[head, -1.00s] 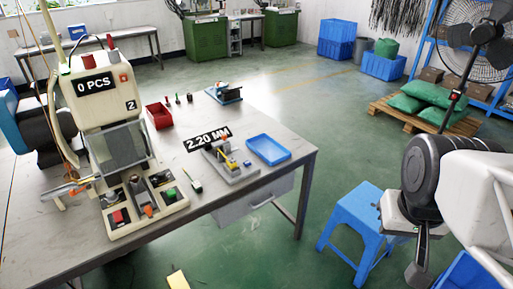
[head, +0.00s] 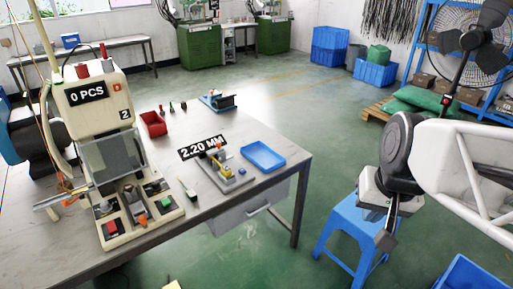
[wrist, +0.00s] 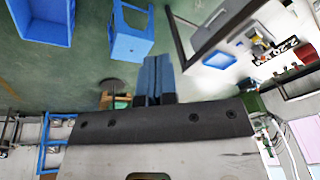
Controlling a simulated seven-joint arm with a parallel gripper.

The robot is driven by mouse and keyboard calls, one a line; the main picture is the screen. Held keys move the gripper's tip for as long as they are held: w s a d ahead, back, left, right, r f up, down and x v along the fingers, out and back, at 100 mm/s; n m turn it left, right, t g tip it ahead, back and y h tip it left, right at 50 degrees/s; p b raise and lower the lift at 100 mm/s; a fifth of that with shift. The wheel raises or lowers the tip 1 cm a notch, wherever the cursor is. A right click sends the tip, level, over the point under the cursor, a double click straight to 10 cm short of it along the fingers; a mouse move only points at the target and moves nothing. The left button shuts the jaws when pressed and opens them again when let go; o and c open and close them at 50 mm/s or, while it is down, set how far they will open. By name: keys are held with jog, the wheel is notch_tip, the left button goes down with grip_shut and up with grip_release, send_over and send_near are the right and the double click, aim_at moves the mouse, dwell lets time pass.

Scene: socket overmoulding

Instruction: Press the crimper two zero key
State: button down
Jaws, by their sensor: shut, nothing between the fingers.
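The crimper (head: 98,125) is a cream machine at the left of the workbench in the head view. Its upper front has a "0 PCS" plate and a "2" label. A small red-orange key (head: 117,86) sits right of the plate. A red button (head: 111,228) and a green button (head: 166,202) are on its base. My gripper (head: 386,241) is at the right, over the floor by the blue stool, far from the crimper. In the wrist view, its blue-grey fingers (wrist: 155,62) are shut with nothing between them. The crimper is not recognisable in the wrist view.
The workbench (head: 190,222) also carries a red bin (head: 153,124), a blue tray (head: 262,156) and a gauge fixture marked "2.20 MM" (head: 225,172). A blue stool (head: 347,228) stands below my arm. Open floor lies between bench and stool.

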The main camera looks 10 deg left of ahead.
jog(key=w+a+m+y, duration=0.1)
jog(key=w+a+y, duration=0.1)
jog(key=w+a, duration=0.35)
jog(key=w+a+m+y, duration=0.1)
jog(key=w+a+m, duration=0.15)
jog(key=w, duration=0.65)
jog(key=m+t+y, duration=0.2)
jog(key=m+y, duration=0.2)
jog(key=m, duration=0.7)
send_over(242, 171)
notch_tip(242, 171, down, 22)
jog(key=shift+a, duration=0.15)
jog(key=shift+w, duration=0.1)
jog(key=shift+f, duration=4.3)
jog(key=shift+f, duration=0.15)
jog(key=shift+f, duration=0.3)
